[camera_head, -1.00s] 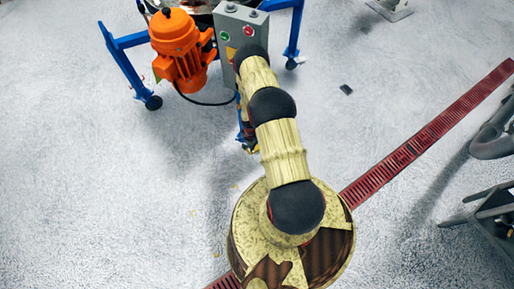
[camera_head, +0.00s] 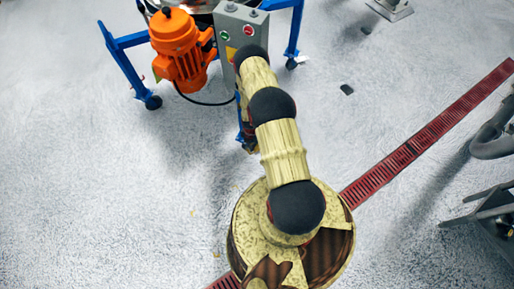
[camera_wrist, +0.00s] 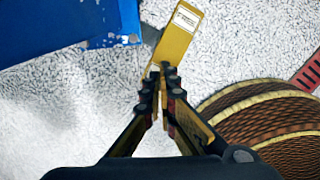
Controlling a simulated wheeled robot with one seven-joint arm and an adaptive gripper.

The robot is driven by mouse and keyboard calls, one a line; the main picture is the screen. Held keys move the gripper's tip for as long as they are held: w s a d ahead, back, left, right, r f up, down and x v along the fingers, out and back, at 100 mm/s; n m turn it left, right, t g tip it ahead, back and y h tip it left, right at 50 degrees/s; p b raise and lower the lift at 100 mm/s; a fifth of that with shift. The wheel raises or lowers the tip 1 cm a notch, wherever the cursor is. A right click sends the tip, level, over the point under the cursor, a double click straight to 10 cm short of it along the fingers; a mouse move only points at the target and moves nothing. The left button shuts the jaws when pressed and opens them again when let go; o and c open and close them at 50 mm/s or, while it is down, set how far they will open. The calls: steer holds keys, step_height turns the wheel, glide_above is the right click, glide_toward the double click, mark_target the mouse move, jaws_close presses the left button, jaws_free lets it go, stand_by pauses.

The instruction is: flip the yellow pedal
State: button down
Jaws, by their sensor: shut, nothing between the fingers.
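The yellow pedal (camera_wrist: 180,32) shows at the top middle of the wrist view, a flat yellow bar with a white label near its upper end. It is tilted, leaning up to the right. My gripper (camera_wrist: 160,70) is shut and empty, its fingertips at the pedal's lower end in the picture. I cannot tell whether they touch it. In the head view my arm largely hides the gripper and the pedal.
A blue frame (camera_wrist: 60,28) lies left of the pedal in the wrist view. An orange motor (camera_head: 183,48) and a grey button box (camera_head: 238,28) stand on the machine at the back. A red floor grating (camera_head: 430,135) runs diagonally; floor to the left is clear.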

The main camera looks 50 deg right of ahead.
steer(key=shift+f+b, duration=0.6)
steer(key=shift+f, duration=0.8)
stand_by(0.6)
steer(key=shift+r, duration=0.15)
steer(key=shift+r+p, duration=2.1)
steer(key=shift+r, duration=1.35)
steer(key=shift+m, duration=0.3)
